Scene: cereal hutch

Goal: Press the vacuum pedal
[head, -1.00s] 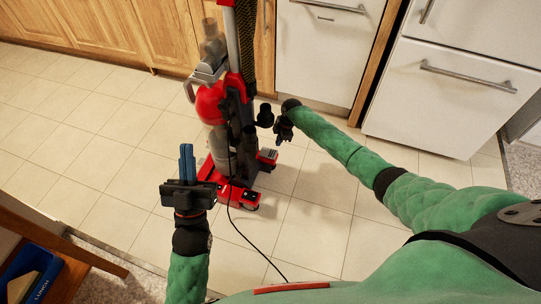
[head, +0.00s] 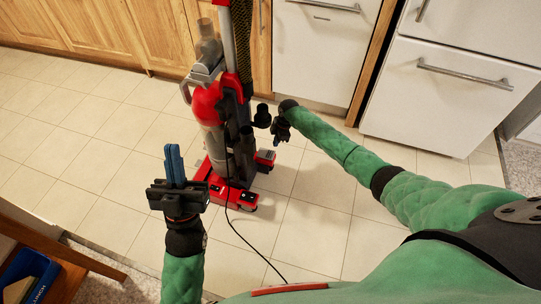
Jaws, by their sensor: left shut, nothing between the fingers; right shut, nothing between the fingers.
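A red and black upright vacuum (head: 208,105) stands on the tiled floor in front of the cabinets. Its red base (head: 232,197) sits low, with a separate red part (head: 265,157) at its right rear, which may be the pedal; I cannot tell for sure. My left gripper (head: 174,162) is shut and empty, its blue fingers pointing up, just left of the vacuum base. My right gripper (head: 278,140) is shut and empty, just right of the vacuum body, above the red rear part. I cannot tell whether it touches the vacuum.
A black cord (head: 244,232) runs from the vacuum across the floor toward me. Wooden cabinets (head: 100,32) and white appliances (head: 320,55) line the back. A wooden piece (head: 60,245) with a blue lunch box (head: 32,268) stands at lower left. Floor left of the vacuum is clear.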

